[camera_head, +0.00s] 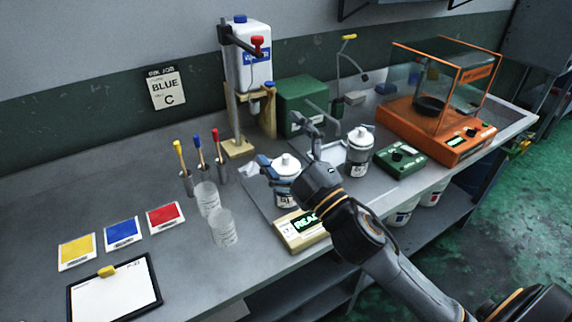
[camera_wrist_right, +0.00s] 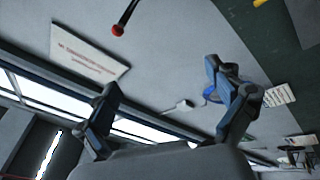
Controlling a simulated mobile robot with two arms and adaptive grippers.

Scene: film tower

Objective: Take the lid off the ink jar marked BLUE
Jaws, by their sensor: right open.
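Two jars with white knobbed lids stand mid-bench in the head view: a left jar (camera_head: 285,179) and a right jar (camera_head: 360,150). Both lids are on. The lettering on their labels is too small to read, so I cannot tell which is BLUE. My right gripper (camera_head: 316,125) is open and empty above and between the two jars, its fingers pointing up and away from the lids. The wrist view shows its two spread fingers (camera_wrist_right: 168,100) with nothing between them. My left gripper is not in view.
A white jug (camera_head: 246,65) on a stand and a green box (camera_head: 302,104) stand behind. A yellow READY display box (camera_head: 301,231) sits in front of the jars. An orange balance (camera_head: 440,133) and a green device (camera_head: 400,162) are right. Clear cups (camera_head: 222,230) stand left.

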